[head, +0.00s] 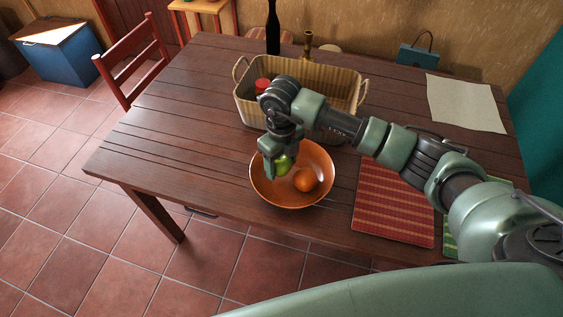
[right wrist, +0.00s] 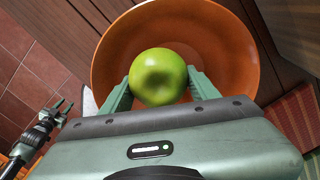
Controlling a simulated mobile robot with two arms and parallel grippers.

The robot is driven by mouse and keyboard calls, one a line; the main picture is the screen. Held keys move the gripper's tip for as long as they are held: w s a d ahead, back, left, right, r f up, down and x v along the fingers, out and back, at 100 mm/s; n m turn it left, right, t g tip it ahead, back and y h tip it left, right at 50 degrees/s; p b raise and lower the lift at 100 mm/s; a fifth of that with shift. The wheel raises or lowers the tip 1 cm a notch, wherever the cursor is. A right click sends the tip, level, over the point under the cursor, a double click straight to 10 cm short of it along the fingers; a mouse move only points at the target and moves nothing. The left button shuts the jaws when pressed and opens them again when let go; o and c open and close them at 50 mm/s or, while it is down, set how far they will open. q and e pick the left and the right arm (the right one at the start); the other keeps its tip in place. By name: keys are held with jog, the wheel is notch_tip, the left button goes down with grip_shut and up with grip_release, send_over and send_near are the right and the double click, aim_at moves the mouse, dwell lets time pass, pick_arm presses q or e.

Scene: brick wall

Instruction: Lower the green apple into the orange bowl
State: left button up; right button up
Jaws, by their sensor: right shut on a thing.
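The green apple (head: 285,167) is held between the fingers of my right gripper (head: 277,166), which is shut on it. In the right wrist view the apple (right wrist: 158,76) sits between the two green fingers (right wrist: 160,88), with the orange bowl (right wrist: 232,60) behind it. In the head view the bowl (head: 275,200) stands near the table's front edge, and the apple is over its left part. I cannot tell whether the apple touches the bowl. My left gripper (right wrist: 64,106) shows small in the right wrist view, away from the bowl, its fingers apart and empty.
An orange fruit (head: 305,180) lies in the bowl. A woven basket (head: 345,90) with a red-topped item (head: 262,85) stands just behind. A red striped mat (head: 395,210) lies right of the bowl. A dark bottle (head: 273,30) stands at the back. The table's left part is clear.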

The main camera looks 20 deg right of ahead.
aim_at(281, 173)
jog(key=shift+f+b, duration=1.8)
jog(key=shift+f, duration=0.4)
dwell(0.7)
jog(key=o, duration=1.6)
